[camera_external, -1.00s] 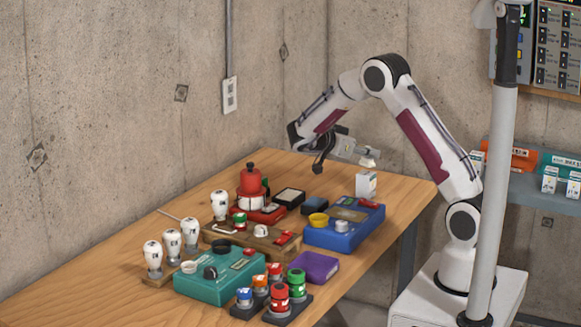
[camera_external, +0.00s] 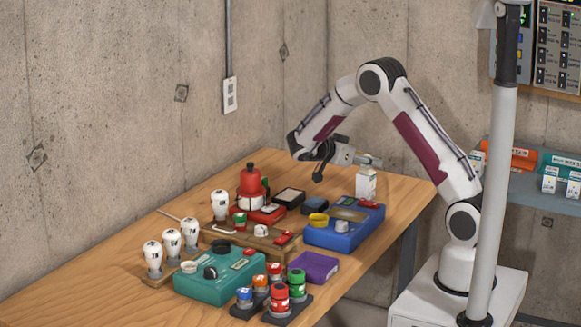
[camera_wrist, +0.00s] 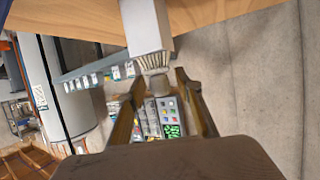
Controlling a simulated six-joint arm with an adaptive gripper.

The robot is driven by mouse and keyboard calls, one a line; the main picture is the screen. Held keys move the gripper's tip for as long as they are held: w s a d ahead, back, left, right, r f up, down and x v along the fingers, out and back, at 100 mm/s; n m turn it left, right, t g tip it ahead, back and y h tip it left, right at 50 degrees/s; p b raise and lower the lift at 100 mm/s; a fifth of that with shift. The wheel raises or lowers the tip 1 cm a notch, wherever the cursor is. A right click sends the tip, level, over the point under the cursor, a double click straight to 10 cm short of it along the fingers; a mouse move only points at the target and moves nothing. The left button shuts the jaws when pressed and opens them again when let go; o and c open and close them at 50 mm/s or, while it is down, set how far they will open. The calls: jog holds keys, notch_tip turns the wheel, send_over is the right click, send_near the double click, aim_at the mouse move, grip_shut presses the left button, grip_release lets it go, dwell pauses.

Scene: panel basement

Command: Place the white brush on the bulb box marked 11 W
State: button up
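The white brush (camera_wrist: 155,63) has pale bristles and is between my fingertips in the wrist view. Whether the bristles touch the box is not clear. The box's marking is too small to read, so I cannot tell whether it says 11 W.
The box stands beside a blue case (camera_external: 345,232) near the table's right edge. A teal case (camera_external: 218,280), white bulbs (camera_external: 172,243), a red bottle (camera_external: 251,182) and a purple box (camera_external: 315,267) crowd the middle. The table's front left is clear.

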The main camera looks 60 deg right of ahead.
jog(key=shift+r, duration=0.1)
jog(key=shift+w+a+r, duration=0.1)
jog(key=v, duration=1.1)
jog(key=shift+w+a+r, duration=0.15)
jog(key=shift+a, duration=0.15)
dwell(0.4)
